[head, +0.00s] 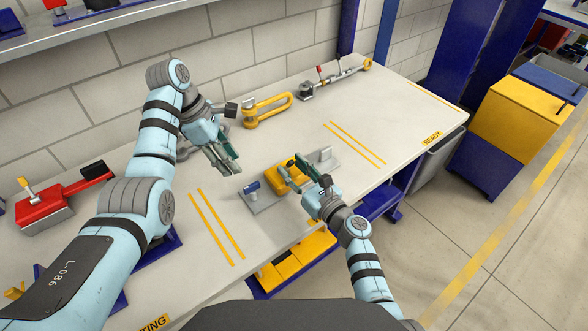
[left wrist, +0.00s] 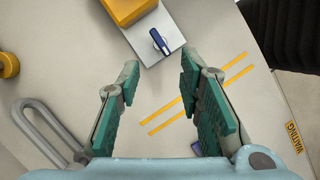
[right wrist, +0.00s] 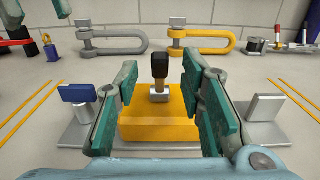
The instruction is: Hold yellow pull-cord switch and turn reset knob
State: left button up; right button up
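The yellow pull-cord switch (head: 284,182) is a yellow box on a grey base plate, with a black-topped lever (right wrist: 159,66) upright on it. A blue knob (head: 251,186) stands on the plate's left end; it also shows in the left wrist view (left wrist: 159,42). My right gripper (head: 294,172) is open, its fingers on either side of the yellow box; I cannot tell if they touch it. My left gripper (head: 231,167) is open and empty above the table, behind and left of the blue knob. In the left wrist view the knob lies beyond the fingertips.
A yellow shackle (head: 267,110) and a rod assembly (head: 337,78) lie at the back of the table (head: 400,110). A red device (head: 60,200) sits at the left. A grey upright tab (right wrist: 265,107) stands on the plate's other end. The table's right part is clear.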

grip_shut()
pick_arm(q)
jog(key=shift+c, duration=0.4)
